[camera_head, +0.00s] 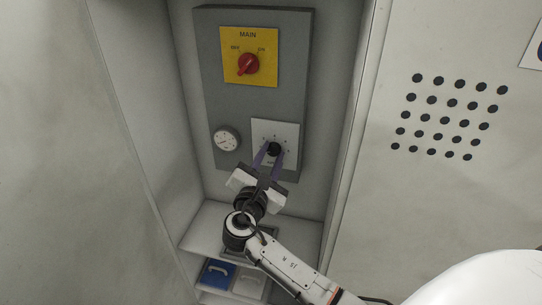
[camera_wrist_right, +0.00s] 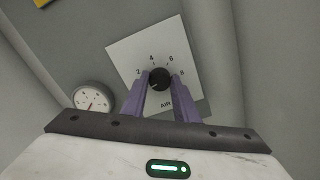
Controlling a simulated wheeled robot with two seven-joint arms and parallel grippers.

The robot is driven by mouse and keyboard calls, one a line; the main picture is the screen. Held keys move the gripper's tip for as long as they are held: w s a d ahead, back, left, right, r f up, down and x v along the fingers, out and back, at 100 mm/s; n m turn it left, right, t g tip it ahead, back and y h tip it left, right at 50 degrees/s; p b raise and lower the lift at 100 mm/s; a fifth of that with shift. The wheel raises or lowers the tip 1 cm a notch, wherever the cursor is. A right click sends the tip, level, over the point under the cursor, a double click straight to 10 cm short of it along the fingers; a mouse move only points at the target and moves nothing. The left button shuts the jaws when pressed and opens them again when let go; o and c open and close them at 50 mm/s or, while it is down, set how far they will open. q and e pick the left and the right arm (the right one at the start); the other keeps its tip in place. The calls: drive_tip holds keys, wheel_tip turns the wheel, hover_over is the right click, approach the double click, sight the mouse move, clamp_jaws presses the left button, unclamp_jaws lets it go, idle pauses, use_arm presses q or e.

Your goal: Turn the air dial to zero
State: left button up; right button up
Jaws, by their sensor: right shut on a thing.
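The air dial (camera_head: 274,148) is a black round knob on a white plate (camera_head: 288,130), low on the grey panel in the cabinet. In the right wrist view the dial (camera_wrist_right: 160,79) shows scale numbers 2, 4, 6 and 8 around it and the word AIR below. A small pale mark seems to sit on the knob's lower left, but its exact reading is unclear. My right gripper (camera_head: 271,154) has its purple fingers on both sides of the knob and is shut on it. My left gripper is out of view.
A red MAIN switch (camera_head: 248,64) on a yellow plate sits above the dial. A round white gauge (camera_head: 226,140) is to the left. The cabinet's side walls stand close on both sides. Blue (camera_head: 217,273) and grey bins lie below the shelf.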

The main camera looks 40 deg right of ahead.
drive_tip(key=shift+f, duration=0.2)
idle(0.3)
drive_tip(key=o, duration=1)
drive_tip(key=shift+r, duration=0.1)
drive_tip(key=shift+o, duration=0.2)
